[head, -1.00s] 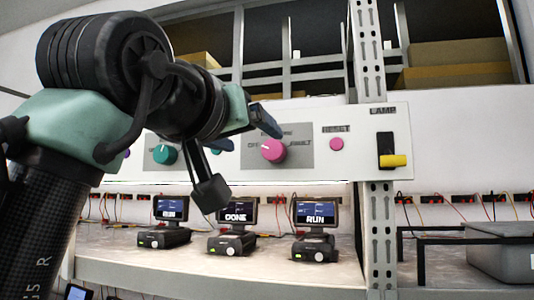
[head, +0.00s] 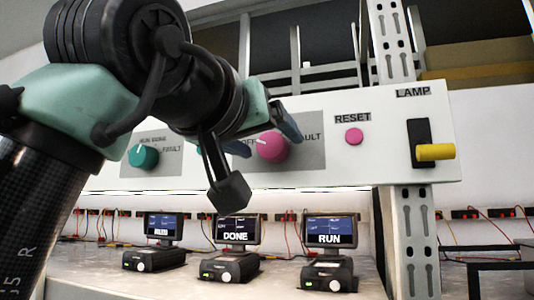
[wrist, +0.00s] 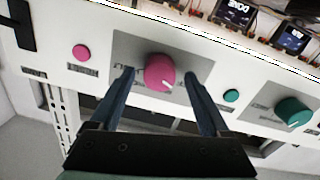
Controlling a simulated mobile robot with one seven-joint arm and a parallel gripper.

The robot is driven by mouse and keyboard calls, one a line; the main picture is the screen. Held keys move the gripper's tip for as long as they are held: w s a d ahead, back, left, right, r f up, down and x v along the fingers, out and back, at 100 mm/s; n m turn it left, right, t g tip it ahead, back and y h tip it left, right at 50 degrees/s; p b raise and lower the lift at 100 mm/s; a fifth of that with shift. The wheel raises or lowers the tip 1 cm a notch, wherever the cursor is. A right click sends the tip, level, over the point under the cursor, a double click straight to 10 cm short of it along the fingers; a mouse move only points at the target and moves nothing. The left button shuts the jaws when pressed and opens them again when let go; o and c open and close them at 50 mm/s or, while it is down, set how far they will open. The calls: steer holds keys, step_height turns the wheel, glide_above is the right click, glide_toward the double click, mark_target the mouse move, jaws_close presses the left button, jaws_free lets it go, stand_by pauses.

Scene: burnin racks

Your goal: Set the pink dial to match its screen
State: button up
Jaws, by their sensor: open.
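The pink dial (head: 272,147) sits on a grey plate on the white panel. Its white mark points to the upper left in the head view; OFF shows at its left and part of FAULT at its right, other labels are covered by my gripper. My gripper (head: 265,136) is open in front of the dial. In the wrist view my gripper (wrist: 158,76) has one finger on each side of the pink dial (wrist: 160,73); contact is not clear. Below, the middle screen (head: 237,230) reads DONE, the right screen (head: 330,230) RUN; the left screen (head: 163,226) is blurred.
A teal dial (head: 143,156) is left of the pink one. A pink RESET button (head: 354,136) and a LAMP switch with a yellow lever (head: 434,152) are to its right. A metal rack post (head: 398,50) stands behind the panel's right part.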

steer(key=shift+c, duration=0.2)
jaws_close()
steer(key=shift+m, duration=0.4)
steer(key=m+p, duration=0.1)
steer(key=m, duration=0.2)
steer(key=shift+r+m+p, duration=0.1)
steer(key=shift+m+p, duration=0.2)
steer(key=shift+p, duration=0.05)
steer(key=m+p, duration=0.1)
steer(key=m, duration=0.3)
steer(key=shift+d, duration=0.1)
steer(key=shift+m, duration=0.3)
